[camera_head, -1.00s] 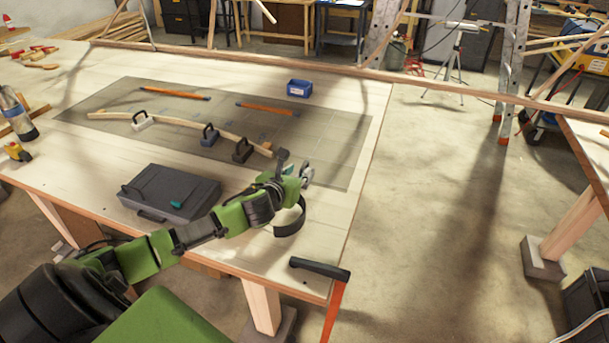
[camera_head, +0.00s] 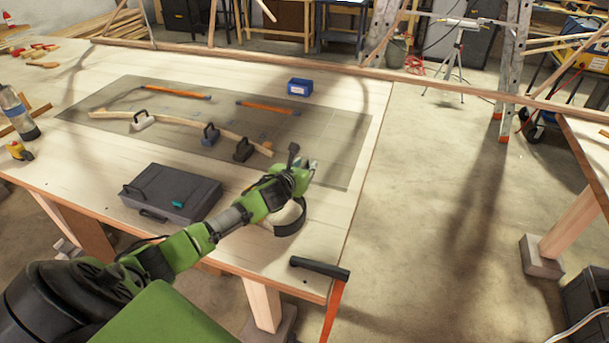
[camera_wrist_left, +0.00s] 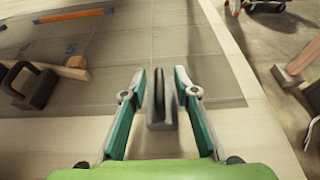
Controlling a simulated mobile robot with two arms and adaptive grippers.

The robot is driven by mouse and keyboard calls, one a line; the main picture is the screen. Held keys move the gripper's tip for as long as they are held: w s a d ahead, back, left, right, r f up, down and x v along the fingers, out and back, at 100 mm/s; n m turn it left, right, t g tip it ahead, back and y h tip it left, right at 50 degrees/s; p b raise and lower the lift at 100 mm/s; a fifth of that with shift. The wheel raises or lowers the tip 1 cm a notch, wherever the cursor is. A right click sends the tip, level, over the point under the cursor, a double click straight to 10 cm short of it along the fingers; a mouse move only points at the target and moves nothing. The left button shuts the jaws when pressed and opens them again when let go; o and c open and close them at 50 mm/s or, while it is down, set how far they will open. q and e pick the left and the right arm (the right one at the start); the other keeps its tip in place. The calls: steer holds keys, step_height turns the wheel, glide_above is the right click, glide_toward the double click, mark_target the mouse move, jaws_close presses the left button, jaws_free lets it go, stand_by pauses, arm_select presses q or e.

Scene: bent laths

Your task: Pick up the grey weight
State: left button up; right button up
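The grey weight (camera_wrist_left: 160,117), a small block with a dark upright handle, stands near the right end of the grid mat in the left wrist view. My left gripper (camera_wrist_left: 160,73) is open, with one teal-lined finger on each side of the handle and a gap showing on both sides. In the head view my left gripper (camera_head: 309,167) is over the mat's near right corner and mostly hides the weight. My right gripper is in neither view.
A dark case (camera_head: 170,190) lies left of my forearm. A blue bin (camera_head: 299,88) stands behind.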

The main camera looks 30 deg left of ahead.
arm_select(q)
jaws_close()
steer(key=shift+w+r, duration=0.1)
steer(key=shift+r, duration=0.05)
